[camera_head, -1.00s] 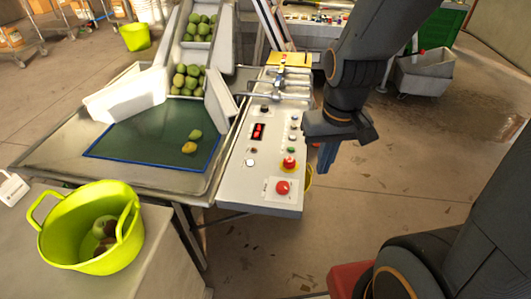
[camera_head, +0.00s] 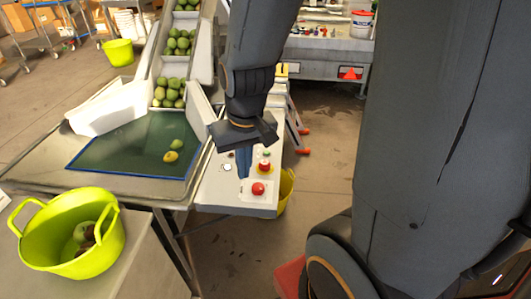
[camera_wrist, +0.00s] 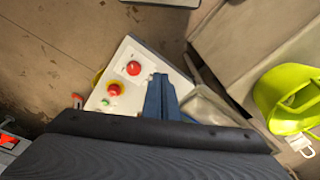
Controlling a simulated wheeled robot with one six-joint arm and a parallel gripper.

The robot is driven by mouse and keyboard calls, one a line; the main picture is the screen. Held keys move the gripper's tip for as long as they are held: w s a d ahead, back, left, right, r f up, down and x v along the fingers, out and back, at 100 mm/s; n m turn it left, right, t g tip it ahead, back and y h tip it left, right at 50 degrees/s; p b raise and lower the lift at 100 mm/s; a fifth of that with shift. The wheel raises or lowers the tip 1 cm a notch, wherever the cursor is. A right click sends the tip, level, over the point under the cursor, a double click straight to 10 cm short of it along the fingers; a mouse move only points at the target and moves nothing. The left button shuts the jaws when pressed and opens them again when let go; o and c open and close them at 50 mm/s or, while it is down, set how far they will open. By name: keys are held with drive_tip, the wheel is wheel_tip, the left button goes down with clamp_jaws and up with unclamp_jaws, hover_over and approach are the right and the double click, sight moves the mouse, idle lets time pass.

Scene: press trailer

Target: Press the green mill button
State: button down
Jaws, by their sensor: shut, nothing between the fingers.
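The control panel (camera_head: 222,190) is a white slanted box beside the sorting table. Its green button (camera_head: 266,154) shows just behind a red mushroom button on a yellow collar (camera_head: 264,167). Another red button (camera_head: 258,189) sits nearer the front edge. My gripper (camera_head: 244,174) points down over the panel, left of the green button, with its blue fingers shut and empty. In the wrist view the fingers (camera_wrist: 159,80) lie right of the green button (camera_wrist: 105,101) and apart from it in the picture. I cannot tell their height above the panel. My arm hides the panel's rear part.
A green sorting surface (camera_head: 130,145) with two fruits lies left of the panel. A lime basket (camera_head: 40,232) stands at front left. A yellow bucket (camera_head: 286,190) is below the panel's right side.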

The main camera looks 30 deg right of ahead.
drive_tip(key=w+d+m+t+p, duration=0.3)
drive_tip(key=w+m, duration=0.5)
drive_tip(key=w, duration=0.8)
drive_tip(key=m+h+p, duration=0.5)
drive_tip(key=m+h, duration=0.3)
drive_tip(key=m, duration=0.4)
hover_over(267, 153)
wheel_tip(267, 153, down, 5)
drive_tip(key=shift+s+a, duration=0.1)
drive_tip(key=shift+a, duration=0.35)
drive_tip(key=shift+f+b, duration=0.15)
drive_tip(key=shift+b, duration=0.25)
wheel_tip(267, 153, down, 7)
drive_tip(key=b, duration=0.6)
drive_tip(key=shift+f+b, duration=0.55)
drive_tip(key=shift+f, duration=0.25)
drive_tip(key=shift+f, duration=0.1)
